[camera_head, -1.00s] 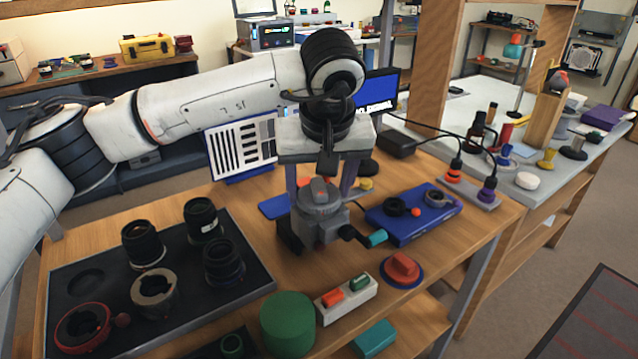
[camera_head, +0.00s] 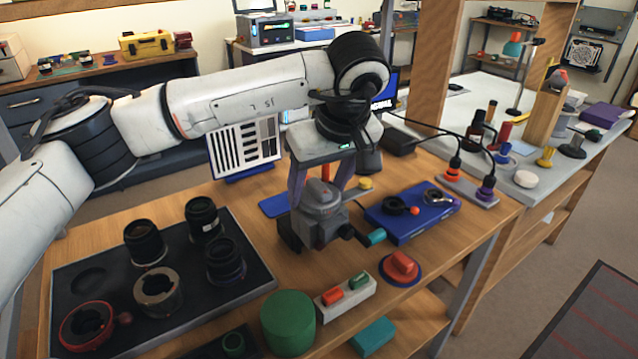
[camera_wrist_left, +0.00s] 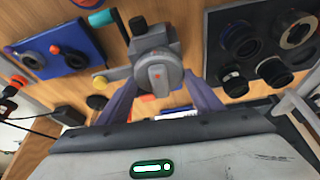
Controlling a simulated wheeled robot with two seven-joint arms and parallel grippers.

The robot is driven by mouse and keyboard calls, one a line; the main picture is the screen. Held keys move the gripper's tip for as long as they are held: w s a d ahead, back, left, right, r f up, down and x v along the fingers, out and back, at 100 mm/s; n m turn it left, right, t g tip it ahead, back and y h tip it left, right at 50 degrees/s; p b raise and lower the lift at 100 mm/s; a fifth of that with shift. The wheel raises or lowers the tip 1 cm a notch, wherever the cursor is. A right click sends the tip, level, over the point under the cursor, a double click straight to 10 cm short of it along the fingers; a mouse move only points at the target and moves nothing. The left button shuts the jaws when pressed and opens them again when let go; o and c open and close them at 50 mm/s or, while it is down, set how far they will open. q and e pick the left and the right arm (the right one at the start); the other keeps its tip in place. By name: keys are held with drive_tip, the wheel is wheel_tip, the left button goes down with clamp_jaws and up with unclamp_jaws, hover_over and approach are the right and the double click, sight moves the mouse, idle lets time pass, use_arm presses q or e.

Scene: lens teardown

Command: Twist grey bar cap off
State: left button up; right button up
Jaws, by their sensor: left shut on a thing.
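The grey bar cap (camera_head: 321,193) is a round grey knob with a raised bar and a small red mark. It sits on top of a grey vise-like device (camera_head: 318,232) with a teal-ended handle (camera_head: 375,236). In the left wrist view the cap (camera_wrist_left: 158,77) faces the camera on the device. My left gripper (camera_head: 322,188) comes down from above, with its fingers on either side of the cap, shut on it. The exact contact is partly hidden. My right gripper is not in view.
A black tray (camera_head: 262,283) with several lenses lies at the left. A blue tray (camera_head: 402,232) is to the right. A green cylinder (camera_head: 288,322) and a white block with coloured pieces (camera_head: 346,298) stand in front. A striped chart (camera_head: 243,147) stands behind.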

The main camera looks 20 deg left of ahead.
sight(319, 185)
use_arm(q)
drive_tip(key=shift+r+n, duration=0.15)
drive_tip(key=shift+n, duration=0.25)
drive_tip(key=shift+r+p, duration=0.95)
idle(0.3)
drive_tip(key=shift+r+p, duration=1.85)
drive_tip(key=shift+r, duration=0.65)
drive_tip(key=shift+f, duration=0.1)
